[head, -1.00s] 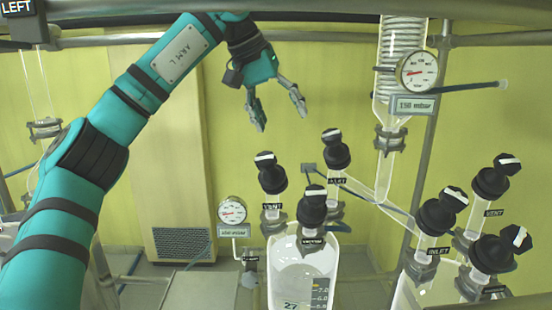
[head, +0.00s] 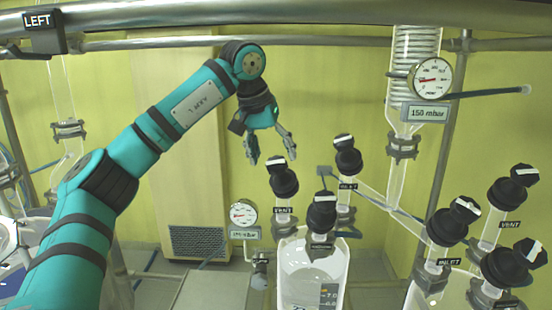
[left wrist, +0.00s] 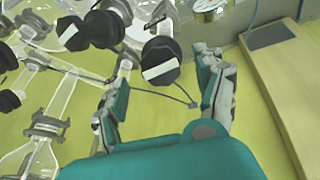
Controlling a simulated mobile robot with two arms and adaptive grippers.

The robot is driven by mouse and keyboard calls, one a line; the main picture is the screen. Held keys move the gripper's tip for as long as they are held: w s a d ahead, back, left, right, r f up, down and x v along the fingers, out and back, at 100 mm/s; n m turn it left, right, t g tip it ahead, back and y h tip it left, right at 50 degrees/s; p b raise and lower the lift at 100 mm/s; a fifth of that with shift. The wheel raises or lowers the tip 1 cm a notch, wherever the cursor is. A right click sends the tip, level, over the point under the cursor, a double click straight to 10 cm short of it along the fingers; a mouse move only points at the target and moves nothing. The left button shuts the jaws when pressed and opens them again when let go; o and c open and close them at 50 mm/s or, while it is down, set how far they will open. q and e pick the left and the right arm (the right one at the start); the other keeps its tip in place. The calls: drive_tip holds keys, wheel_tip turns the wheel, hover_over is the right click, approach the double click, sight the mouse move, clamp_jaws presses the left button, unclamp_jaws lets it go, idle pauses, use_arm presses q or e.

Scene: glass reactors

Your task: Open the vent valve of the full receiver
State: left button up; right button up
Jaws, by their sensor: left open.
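The middle receiver (head: 300,265) is a clear glass vessel with a level scale and black knobs on top. Its VENT knob (head: 284,183) is black with a white bar lying roughly crosswise. My left gripper (head: 271,158) is open and empty, just above and behind that knob, its fingers pointing down. In the left wrist view a black knob with a white bar (left wrist: 161,64), probably the same one, shows between the open fingers (left wrist: 160,82), apparently untouched. A second VENT knob (head: 510,193) is on the right receiver, which is cut off below. I cannot tell which receiver is fuller.
Beside the VENT knob are the middle receiver's vacuum knob (head: 322,211) and inlet knob (head: 347,157). A small gauge (head: 243,213) stands left of it. A 150 mbar gauge (head: 431,78) hangs at upper right. A metal rail (head: 310,36) crosses the top.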

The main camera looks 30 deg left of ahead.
sight(275, 162)
use_arm(q)
drive_tip(key=shift+p+x, duration=0.35)
drive_tip(key=shift+x, duration=1.4)
drive_tip(key=shift+a, duration=0.1)
drive_tip(key=c, duration=1.2)
drive_tip(key=shift+n, duration=0.4)
